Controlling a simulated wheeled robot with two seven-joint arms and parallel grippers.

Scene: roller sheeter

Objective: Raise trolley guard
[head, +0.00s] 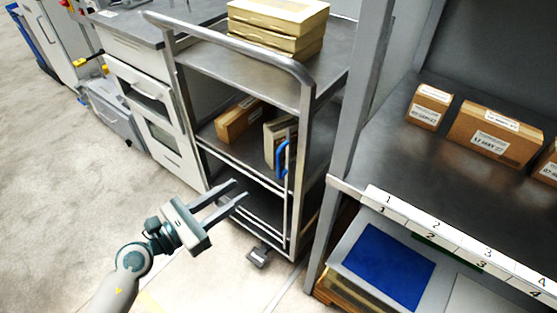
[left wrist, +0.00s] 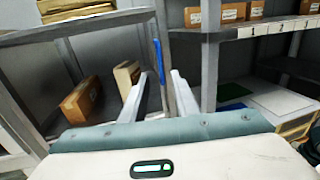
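The metal trolley (head: 302,92) stands in the middle of the head view, with its open front facing my left arm. Its guard (head: 240,168) seems to be the thin pale bars running across the front at the middle shelf. A blue handle (head: 281,158) is upright near the trolley's right front post, and it also shows in the left wrist view (left wrist: 158,62). My left gripper (head: 239,190) is open and empty, in front of the trolley and below and left of the handle. In the left wrist view its fingertips (left wrist: 160,76) are apart. My right gripper is out of view.
Boxes (head: 278,25) are stacked on the trolley's top, and two boxes (head: 240,120) stand on its middle shelf. A rack (head: 345,140) with cartons and a blue mat (head: 388,266) is close on the right. The floor (head: 60,190) at left is clear.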

